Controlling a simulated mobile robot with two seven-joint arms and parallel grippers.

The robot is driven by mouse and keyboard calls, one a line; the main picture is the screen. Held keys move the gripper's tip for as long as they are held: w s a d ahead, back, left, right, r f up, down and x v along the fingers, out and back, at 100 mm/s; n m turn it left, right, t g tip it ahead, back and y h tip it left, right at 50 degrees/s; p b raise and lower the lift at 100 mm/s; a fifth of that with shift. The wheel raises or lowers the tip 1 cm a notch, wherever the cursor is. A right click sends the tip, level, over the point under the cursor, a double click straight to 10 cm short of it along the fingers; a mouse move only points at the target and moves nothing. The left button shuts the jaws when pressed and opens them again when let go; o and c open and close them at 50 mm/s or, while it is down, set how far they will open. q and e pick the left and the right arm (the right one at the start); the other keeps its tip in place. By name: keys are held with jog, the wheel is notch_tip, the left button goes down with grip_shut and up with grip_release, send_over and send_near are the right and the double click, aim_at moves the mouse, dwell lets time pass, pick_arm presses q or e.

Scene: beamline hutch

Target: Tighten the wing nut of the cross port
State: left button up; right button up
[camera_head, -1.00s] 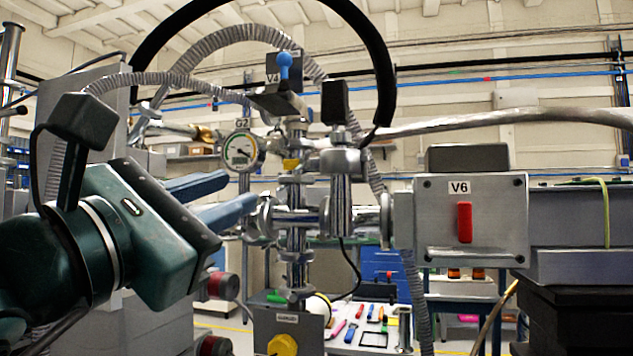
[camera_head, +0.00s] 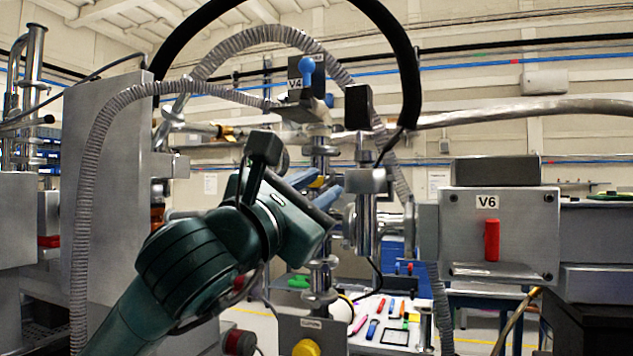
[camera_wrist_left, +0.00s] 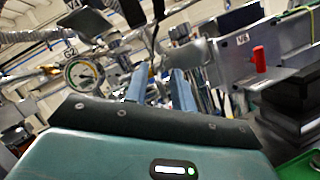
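The chrome cross (camera_head: 320,270) stands upright in the middle of the head view, with a clamped flange (camera_head: 350,225) on its right side. My left gripper (camera_head: 324,184) is in front of the cross and hides its middle and left side. Its two blue fingers are apart with nothing visible between them, and they also show in the left wrist view (camera_wrist_left: 158,78). I cannot make out the wing nut in either view, nor tell whether a finger touches the cross. My right gripper is not in view.
The V6 valve box (camera_head: 515,235) with a red handle is right of the cross. The V4 valve (camera_head: 306,85) with a blue knob is above. A ribbed hose (camera_head: 85,220) hangs at left. A tool board (camera_head: 385,320) lies behind, below.

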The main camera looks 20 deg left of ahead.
pick_arm(q)
jog(key=shift+w, duration=0.15)
jog(key=shift+c, duration=0.3)
grip_shut()
